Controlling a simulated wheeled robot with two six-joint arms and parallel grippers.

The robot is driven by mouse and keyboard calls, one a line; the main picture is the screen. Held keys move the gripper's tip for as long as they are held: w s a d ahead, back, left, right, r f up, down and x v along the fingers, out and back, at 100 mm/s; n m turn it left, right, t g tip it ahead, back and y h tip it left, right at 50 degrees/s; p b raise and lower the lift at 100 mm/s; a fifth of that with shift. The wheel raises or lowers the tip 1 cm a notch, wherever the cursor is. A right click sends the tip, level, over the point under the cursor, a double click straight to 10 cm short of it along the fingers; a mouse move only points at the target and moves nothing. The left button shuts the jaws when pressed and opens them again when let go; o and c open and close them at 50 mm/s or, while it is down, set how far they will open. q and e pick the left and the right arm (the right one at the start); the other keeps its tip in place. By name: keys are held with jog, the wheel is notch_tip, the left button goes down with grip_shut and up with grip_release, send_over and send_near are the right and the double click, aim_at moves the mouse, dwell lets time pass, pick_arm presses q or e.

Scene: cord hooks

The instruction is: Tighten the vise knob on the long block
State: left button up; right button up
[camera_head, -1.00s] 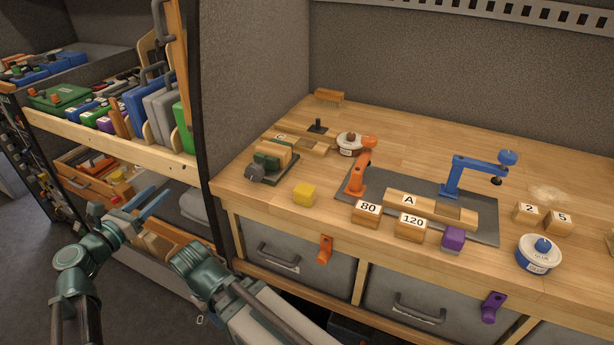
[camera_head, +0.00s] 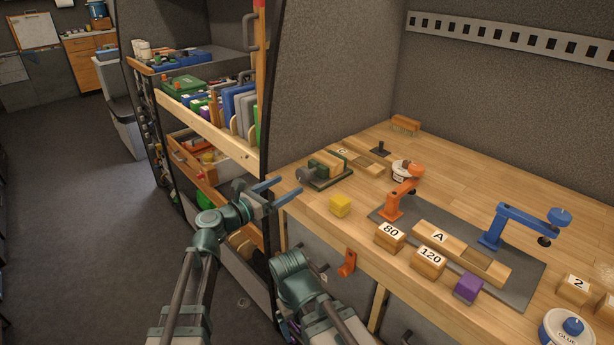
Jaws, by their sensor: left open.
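A green vise (camera_head: 338,182) stands near the left end of the wooden workbench, with a wooden block (camera_head: 326,161) between its jaws. Its dark grey round knob (camera_head: 307,175) faces left, toward the bench's left edge. My left gripper (camera_head: 289,188) has blue fingers spread apart and empty. In the picture it is just left of and below the knob, apart from it. A longer wooden block marked A (camera_head: 438,237) lies on the grey mat. My right arm shows at the bottom, but its gripper cannot be seen.
An orange clamp (camera_head: 403,193) and a blue clamp (camera_head: 497,226) stand on the mat (camera_head: 522,285). Blocks marked 80 (camera_head: 390,237) and 120 (camera_head: 429,262) line the front. A shelf unit (camera_head: 205,117) stands left.

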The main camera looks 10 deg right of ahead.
aim_at(301, 177)
pick_arm(q)
jog(key=x, duration=0.8)
jog(key=shift+w+d, duration=0.15)
jog(key=c, duration=1.4)
jog(key=shift+o, duration=0.2)
jog(key=shift+m, duration=1.4)
jog(key=o, duration=1.4)
jog(key=shift+c, duration=0.2)
jog(key=v, duration=1.4)
